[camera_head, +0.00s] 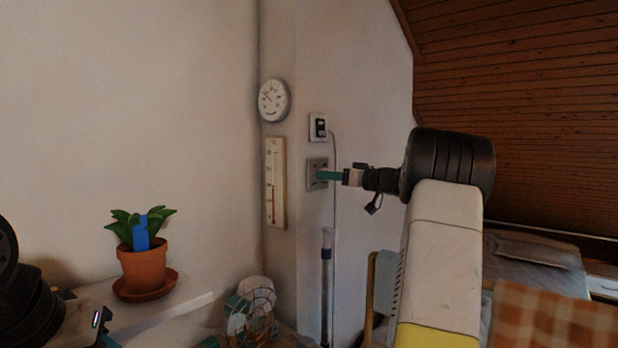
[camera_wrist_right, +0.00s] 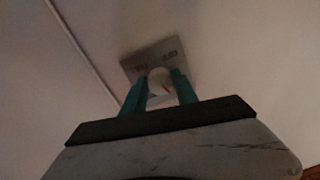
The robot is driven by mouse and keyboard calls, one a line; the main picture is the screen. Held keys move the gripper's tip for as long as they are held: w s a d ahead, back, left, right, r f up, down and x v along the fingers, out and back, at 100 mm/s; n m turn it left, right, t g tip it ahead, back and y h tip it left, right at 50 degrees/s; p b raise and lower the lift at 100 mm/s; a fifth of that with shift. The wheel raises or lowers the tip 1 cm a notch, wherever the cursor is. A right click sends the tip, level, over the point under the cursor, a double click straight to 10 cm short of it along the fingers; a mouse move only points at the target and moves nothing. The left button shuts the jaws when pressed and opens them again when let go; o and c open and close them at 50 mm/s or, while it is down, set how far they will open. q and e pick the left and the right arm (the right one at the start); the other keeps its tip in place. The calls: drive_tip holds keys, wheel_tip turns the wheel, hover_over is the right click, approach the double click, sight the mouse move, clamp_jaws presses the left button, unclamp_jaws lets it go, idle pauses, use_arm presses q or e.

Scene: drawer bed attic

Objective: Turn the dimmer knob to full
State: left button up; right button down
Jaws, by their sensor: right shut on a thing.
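The dimmer is a square grey metal plate (camera_head: 315,174) on the wall, below a small white-framed black device. In the right wrist view its plate (camera_wrist_right: 138,66) carries dark markings, and a round whitish knob (camera_wrist_right: 160,80) with a small red mark sits in front of it. My right gripper (camera_head: 322,175) reaches the plate from the right. Its green fingers (camera_wrist_right: 161,88) stand on both sides of the knob and are shut on it. The exact knob setting is too small and dark to read.
A round dial (camera_head: 273,100) and a thermometer (camera_head: 274,183) hang left of the dimmer. The black device (camera_head: 319,127) is just above it, with a cable running down. A potted plant (camera_head: 143,264) stands on a white shelf (camera_head: 160,308). A wire basket (camera_head: 257,310) is below.

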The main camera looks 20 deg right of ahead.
drive_tip(key=shift+s+r+m+t+h, duration=0.1)
drive_tip(key=shift+m+t+h, duration=0.2)
drive_tip(key=shift+m, duration=7.85)
drive_tip(key=shift+m+t+h, duration=0.2)
drive_tip(key=shift+m+h, duration=0.1)
drive_tip(key=shift+m, duration=7.85)
drive_tip(key=c, duration=0.9)
unclamp_jaws()
drive_tip(key=shift+a, duration=0.1)
drive_tip(key=shift+c, duration=0.2)
